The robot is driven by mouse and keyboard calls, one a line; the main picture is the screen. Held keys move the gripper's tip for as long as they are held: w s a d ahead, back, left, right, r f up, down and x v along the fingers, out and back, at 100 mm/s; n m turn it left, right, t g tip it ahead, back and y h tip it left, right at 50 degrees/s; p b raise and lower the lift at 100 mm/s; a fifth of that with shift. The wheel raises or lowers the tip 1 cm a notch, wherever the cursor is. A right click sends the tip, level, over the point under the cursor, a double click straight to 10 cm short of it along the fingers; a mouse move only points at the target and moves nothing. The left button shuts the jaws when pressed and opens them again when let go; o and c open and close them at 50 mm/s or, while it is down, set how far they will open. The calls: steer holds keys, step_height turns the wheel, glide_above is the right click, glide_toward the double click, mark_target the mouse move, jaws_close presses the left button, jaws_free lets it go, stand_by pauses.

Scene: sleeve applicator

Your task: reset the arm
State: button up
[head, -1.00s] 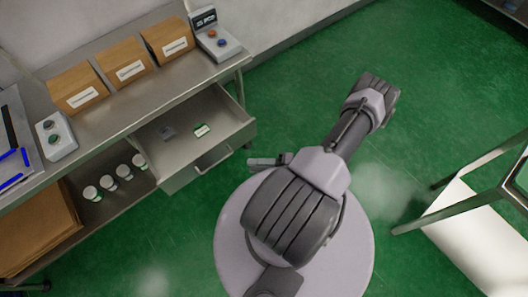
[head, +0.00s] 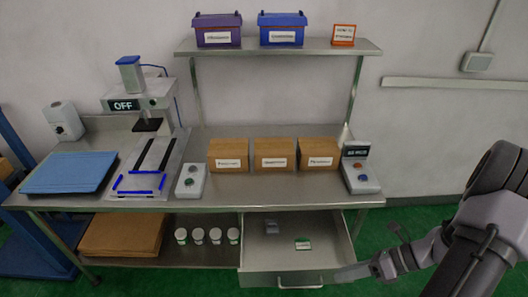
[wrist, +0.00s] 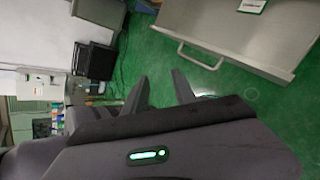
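My arm stands at the right of the head view, beside the steel workbench (head: 215,192). My gripper (wrist: 160,80) shows in the wrist view with its two fingers apart and nothing between them. In the head view the gripper is low at the right, near the right front corner of the open drawer (head: 262,279). The drawer and its handle also show at the top right of the wrist view (wrist: 235,35). I cannot tell from the head view how close the fingers are to the drawer.
The drawer sticks out with a green-and-white item (head: 303,243) and a grey item (head: 271,227) inside. Brown boxes (head: 274,153), a press marked OFF (head: 140,103) and button boxes (head: 191,181) stand on the bench. Several small jars (head: 215,236) stand below. Green floor is free at right.

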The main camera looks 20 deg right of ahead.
steer(key=w+a+r+n+g+h, duration=0.3)
steer(key=a+r+n+h, duration=0.3)
steer(key=a+r+n, duration=0.85)
steer(key=s+a+r+n+t+h, duration=0.1)
steer(key=s+a+r+n+t, duration=0.1)
steer(key=n, duration=0.5)
steer(key=s+a+r+n+t+h+b, duration=0.1)
steer(key=s+a+r+n+t, duration=0.1)
steer(key=s+a+r+n, duration=0.2)
step_height(320, 180, up, 5)
steer(key=a+n, duration=0.2)
steer(key=n, duration=0.1)
steer(key=shift+a+f+t, duration=0.2)
steer(key=shift+t, duration=0.1)
steer(key=shift+w, duration=0.1)
